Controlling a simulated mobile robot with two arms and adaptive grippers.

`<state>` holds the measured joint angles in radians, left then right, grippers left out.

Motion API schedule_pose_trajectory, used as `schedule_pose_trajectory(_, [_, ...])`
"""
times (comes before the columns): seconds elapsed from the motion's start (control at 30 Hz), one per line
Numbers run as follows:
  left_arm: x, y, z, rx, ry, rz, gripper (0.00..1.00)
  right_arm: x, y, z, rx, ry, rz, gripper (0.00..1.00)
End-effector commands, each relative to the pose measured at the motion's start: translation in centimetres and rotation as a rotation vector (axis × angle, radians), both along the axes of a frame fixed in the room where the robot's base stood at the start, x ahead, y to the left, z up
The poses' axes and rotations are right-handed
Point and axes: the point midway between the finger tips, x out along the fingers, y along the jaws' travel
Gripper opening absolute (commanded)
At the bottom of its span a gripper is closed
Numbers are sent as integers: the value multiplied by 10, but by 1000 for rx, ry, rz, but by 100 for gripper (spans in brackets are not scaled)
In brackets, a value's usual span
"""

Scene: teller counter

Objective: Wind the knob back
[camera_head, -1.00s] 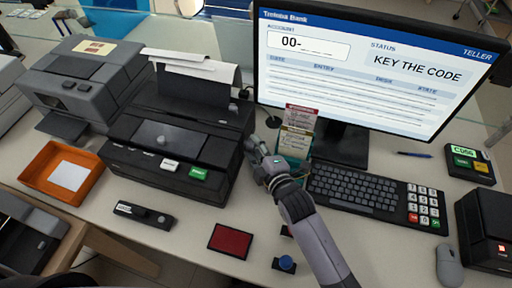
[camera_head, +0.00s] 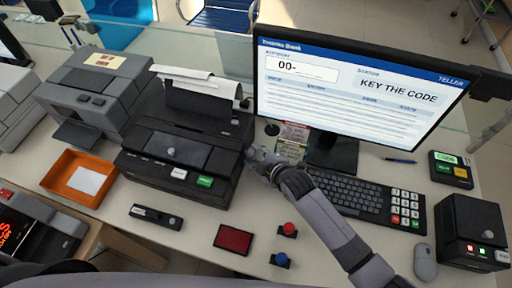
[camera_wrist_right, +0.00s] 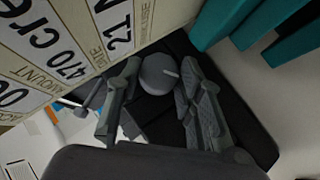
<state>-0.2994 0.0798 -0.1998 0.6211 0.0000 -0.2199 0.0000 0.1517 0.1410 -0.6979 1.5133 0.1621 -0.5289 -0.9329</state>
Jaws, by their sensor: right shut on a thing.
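A round dark grey knob (camera_wrist_right: 158,73) with a light pointer line shows in the right wrist view, on the black side of a machine. My right gripper (camera_wrist_right: 160,84) has one finger on each side of it and is shut on it. In the head view my right gripper (camera_head: 256,156) is at the right side of the black printer (camera_head: 150,183), and the knob is hidden there. The printer has paper (camera_head: 197,82) standing out of its top and a green button on its front. My left gripper is not in view.
Printed cards (camera_head: 292,140) stand just right of my right gripper, near the monitor (camera_head: 350,95) and keyboard (camera_head: 350,198). An orange tray (camera_head: 62,178), a red pad (camera_head: 233,239) and two stamps, red (camera_head: 289,229) and blue (camera_head: 281,260), lie on the counter.

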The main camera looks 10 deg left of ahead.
Motion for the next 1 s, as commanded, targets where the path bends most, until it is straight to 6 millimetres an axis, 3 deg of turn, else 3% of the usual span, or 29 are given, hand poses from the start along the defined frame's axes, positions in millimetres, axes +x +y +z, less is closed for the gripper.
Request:
schedule_pose_trajectory(0.1, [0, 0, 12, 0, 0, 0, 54, 2, -1, 5, 12, 56, 0, 6])
schedule_pose_trajectory(0.47, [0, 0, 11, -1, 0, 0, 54, 1, 0, 1, 17, 76, -2, 6])
schedule_pose_trajectory(0.5, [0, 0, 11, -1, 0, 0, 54, 1, 0, 1, 17, 76, -2, 36])
schedule_pose_trajectory(0.77, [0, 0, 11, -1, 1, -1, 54, 1, 0, 1, 17, 75, -2, 54])
schedule_pose_trajectory(1.0, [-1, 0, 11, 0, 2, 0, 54, 1, 0, 1, 16, 75, -1, 54])
